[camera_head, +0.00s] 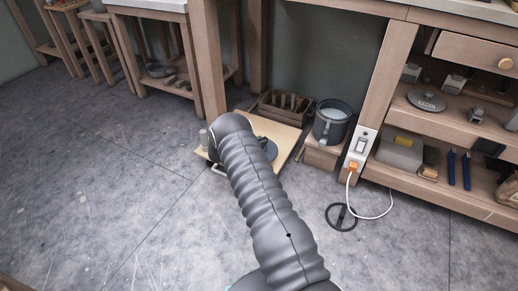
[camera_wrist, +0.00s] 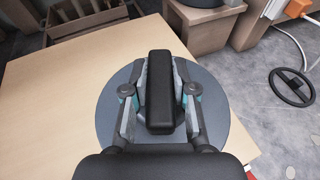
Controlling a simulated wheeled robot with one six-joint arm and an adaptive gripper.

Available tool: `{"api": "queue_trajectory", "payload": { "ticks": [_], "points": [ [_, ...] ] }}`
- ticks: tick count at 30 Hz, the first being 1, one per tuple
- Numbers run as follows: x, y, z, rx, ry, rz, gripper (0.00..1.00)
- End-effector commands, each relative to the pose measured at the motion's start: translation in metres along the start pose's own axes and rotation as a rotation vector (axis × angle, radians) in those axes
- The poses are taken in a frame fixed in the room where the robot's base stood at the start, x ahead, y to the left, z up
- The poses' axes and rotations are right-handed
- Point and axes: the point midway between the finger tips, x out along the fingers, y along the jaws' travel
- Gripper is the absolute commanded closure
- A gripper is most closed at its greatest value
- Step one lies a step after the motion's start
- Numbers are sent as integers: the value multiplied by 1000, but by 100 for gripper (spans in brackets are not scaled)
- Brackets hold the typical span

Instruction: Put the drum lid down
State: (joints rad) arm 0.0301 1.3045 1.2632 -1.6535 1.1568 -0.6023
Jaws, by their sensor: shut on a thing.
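A round blue-grey lid with a black bar handle, taken as the drum lid (camera_wrist: 112,118), fills the middle of the wrist view. My gripper (camera_wrist: 160,92) is shut on its handle, one finger on each side. The lid is over a pale wooden board (camera_wrist: 45,95); I cannot tell whether it touches the board or hangs just above it. In the head view only the right edge of the lid (camera_head: 269,147) shows beside my arm, over the board (camera_head: 283,131); my arm hides the gripper and the rest of the lid.
Behind the board are a wooden crate (camera_head: 285,104) and a dark pot (camera_head: 331,122) on a low wooden stand (camera_head: 323,156). To the right, a white cable (camera_head: 376,214) and a black ring (camera_head: 341,217) lie on the floor by the shelving. Floor to the left is clear.

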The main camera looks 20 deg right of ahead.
Motion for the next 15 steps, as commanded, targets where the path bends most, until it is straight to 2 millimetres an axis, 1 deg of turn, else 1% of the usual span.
{"api": "queue_trajectory", "payload": {
  "ticks": [3, 8, 15],
  "points": [
    [6, 6, -3, 2, -1, 0, 100],
    [9, 8, -8, 0, -1, 0, 100],
    [18, 7, -38, -1, -1, 0, 100]
  ]
}}
